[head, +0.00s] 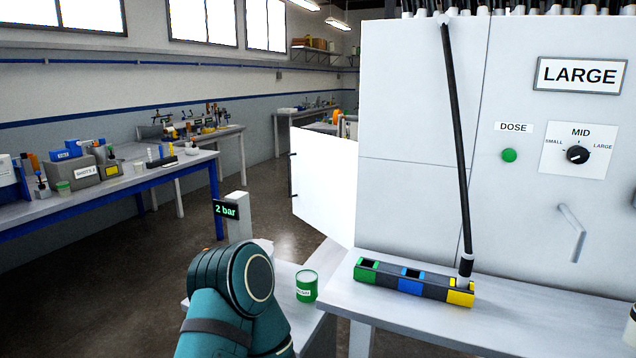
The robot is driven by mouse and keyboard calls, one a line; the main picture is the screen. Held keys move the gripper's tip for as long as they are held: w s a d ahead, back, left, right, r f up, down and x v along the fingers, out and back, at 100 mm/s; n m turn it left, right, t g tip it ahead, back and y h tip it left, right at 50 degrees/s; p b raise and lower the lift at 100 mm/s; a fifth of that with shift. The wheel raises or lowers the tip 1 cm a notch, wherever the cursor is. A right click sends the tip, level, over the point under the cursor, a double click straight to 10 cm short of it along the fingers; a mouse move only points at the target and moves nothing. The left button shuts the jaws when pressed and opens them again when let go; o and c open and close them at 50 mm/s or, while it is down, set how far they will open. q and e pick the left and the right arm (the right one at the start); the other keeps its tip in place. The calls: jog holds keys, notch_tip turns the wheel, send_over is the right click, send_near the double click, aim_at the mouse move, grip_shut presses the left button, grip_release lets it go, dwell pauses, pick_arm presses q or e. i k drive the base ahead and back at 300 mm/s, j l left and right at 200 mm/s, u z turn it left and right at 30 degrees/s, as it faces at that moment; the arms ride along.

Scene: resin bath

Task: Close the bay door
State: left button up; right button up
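A white door panel (322,188), which looks like the bay door, stands swung open at the left side of the large white cabinet (410,120). A dark fitting, perhaps a handle or hinge, shows on its left edge. The bay behind the panel is hidden. A teal arm link of mine comes up from the bottom, left of the middle, in front of the door and apart from it in the picture. Neither of my grippers is in view.
A low white table (305,326) holds a green can (306,286); a "2 bar" display (226,210) stands behind. The cabinet's shelf (390,312) bears a coloured block rack (412,283) with a black hose. Open floor lies left; a cluttered bench (110,190) stands beyond.

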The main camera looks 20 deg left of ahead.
aim_at(318, 186)
jog(key=j+z, duration=0.1)
jog(key=j, duration=0.4)
jog(key=j+z, duration=0.1)
jog(key=j, duration=0.35)
jog(key=k+j+z, duration=0.15)
jog(key=j, duration=0.35)
jog(key=j+z, duration=0.1)
jog(key=j, duration=0.4)
jog(key=k+j+z, duration=0.1)
jog(key=j, duration=0.35)
jog(key=k+j+z, duration=0.1)
jog(key=j, duration=0.35)
jog(key=k+j+z, duration=0.15)
jog(key=j, duration=0.3)
